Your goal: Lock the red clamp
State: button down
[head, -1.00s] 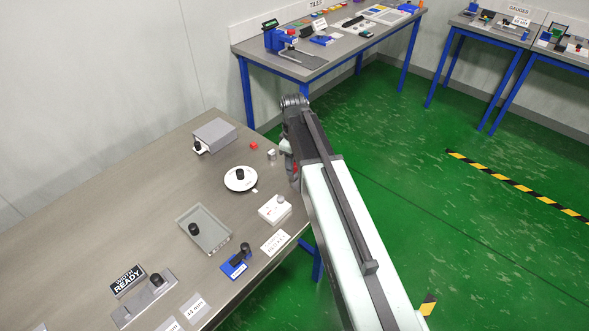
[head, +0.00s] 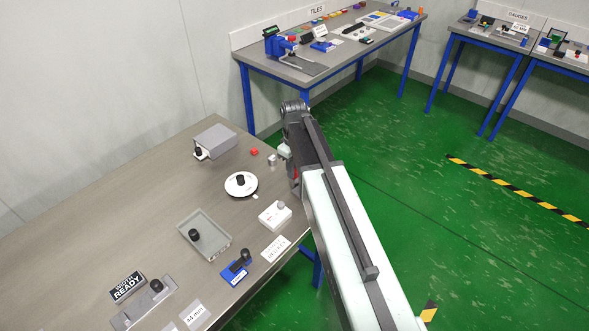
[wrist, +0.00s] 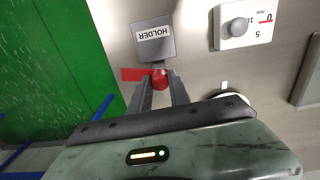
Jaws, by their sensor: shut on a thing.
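The red clamp (wrist: 132,74) shows in the wrist view as a flat red bar with a rounded red knob at its right end. My gripper (wrist: 158,82) is shut on the knob, with one dark finger on each side. The bar reaches left past the fingers, beside the grey block or plate labelled HOLDER (wrist: 153,28). The fingers hide part of the clamp. In the head view my arm hides the fingertips, and I cannot tell how the clamp sits there.
A white box with a grey knob (wrist: 237,28) lies to the right of the label. In the head view the bench (head: 120,215) also bears a white disc (head: 233,191), a grey tray (head: 214,249) and a small red block (head: 254,152). Green floor is open on the right.

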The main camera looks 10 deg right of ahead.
jog(key=m, duration=0.4)
jog(key=shift+m, duration=0.3)
jog(key=m, duration=0.3)
jog(key=shift+m, duration=0.4)
jog(key=m, duration=0.3)
jog(key=shift+m, duration=1.9)
jog(key=c, duration=1.2)
grip_release()
jog(key=shift+r, duration=0.1)
